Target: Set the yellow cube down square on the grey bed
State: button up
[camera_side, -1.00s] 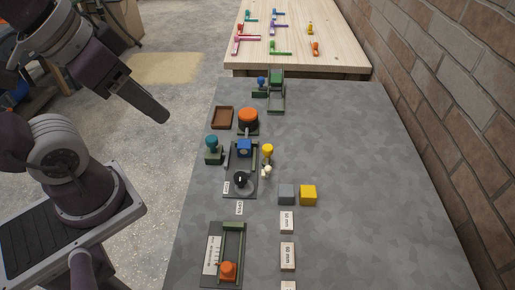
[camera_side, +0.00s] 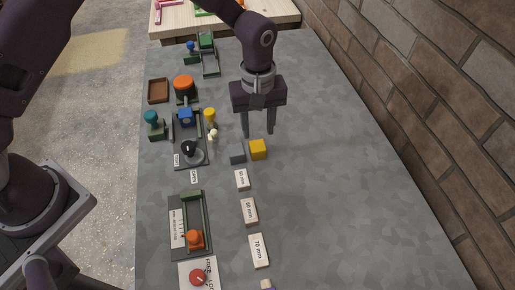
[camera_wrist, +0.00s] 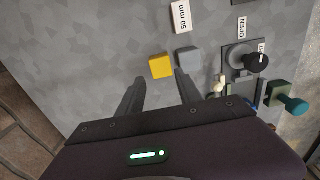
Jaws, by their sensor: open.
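The yellow cube (camera_side: 258,149) stands on the grey tabletop (camera_side: 330,190), just right of a smaller-looking grey block (camera_side: 237,153). Whether the grey bed is this block or another grey surface, I cannot tell. My gripper (camera_side: 258,134) points down with its fingers apart and empty, seen just behind the yellow cube in the side view. In the wrist view, the yellow cube (camera_wrist: 161,66) shows just beyond the fingertips, between their lines, and the grey block (camera_wrist: 189,59) is to its right, close beside it.
Labelled wooden blocks, including a 50 mm one (camera_wrist: 181,16), lie in a row in front. A black-knobbed fixture (camera_side: 190,150), a yellow-topped peg (camera_side: 209,115) and a teal knob (camera_side: 151,118) stand left. The tabletop right of the yellow cube is clear; a brick wall (camera_side: 420,80) bounds it.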

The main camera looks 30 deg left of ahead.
aim_at(257, 144)
jog(key=f, duration=0.7)
jog(key=shift+w+a+f, duration=0.1)
jog(key=shift+a+f, duration=0.1)
jog(key=shift+f, duration=0.15)
grip_shut()
